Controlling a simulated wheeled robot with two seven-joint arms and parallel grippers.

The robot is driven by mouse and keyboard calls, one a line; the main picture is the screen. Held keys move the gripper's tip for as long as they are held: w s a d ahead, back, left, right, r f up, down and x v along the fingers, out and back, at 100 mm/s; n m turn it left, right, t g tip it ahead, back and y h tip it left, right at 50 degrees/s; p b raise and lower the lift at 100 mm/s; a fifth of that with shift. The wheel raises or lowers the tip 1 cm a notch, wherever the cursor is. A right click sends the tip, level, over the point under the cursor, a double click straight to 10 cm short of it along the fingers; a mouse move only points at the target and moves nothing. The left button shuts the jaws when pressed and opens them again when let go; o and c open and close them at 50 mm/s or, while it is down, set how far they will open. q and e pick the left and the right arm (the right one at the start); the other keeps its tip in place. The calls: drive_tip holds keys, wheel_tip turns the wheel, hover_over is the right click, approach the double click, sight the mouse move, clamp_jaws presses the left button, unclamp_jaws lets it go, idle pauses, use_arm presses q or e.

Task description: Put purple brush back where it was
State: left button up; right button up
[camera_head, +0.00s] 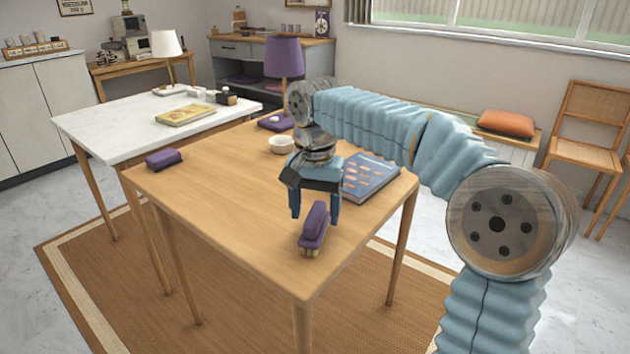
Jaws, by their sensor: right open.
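The purple brush (313,230) lies on the wooden table near its front corner, with pale bristles showing at its near end. My right gripper (315,215) comes down over the brush's far end from above. Its two fingers are apart, one at each side of the brush in the picture. I cannot tell whether either finger touches it. A second purple block-like object (163,158) lies at the table's left edge. My left gripper is not in view.
On the wooden table (215,195) are a blue book (370,178), a white bowl (281,144) and a purple lamp (285,57). A white table (110,128) with a yellow book (186,114) adjoins behind left. The wooden table's left-centre is clear.

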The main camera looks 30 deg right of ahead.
sight(315, 212)
wheel_tip(315, 212, up, 10)
drive_tip(key=p, duration=0.1)
drive_tip(key=shift+f, duration=0.25)
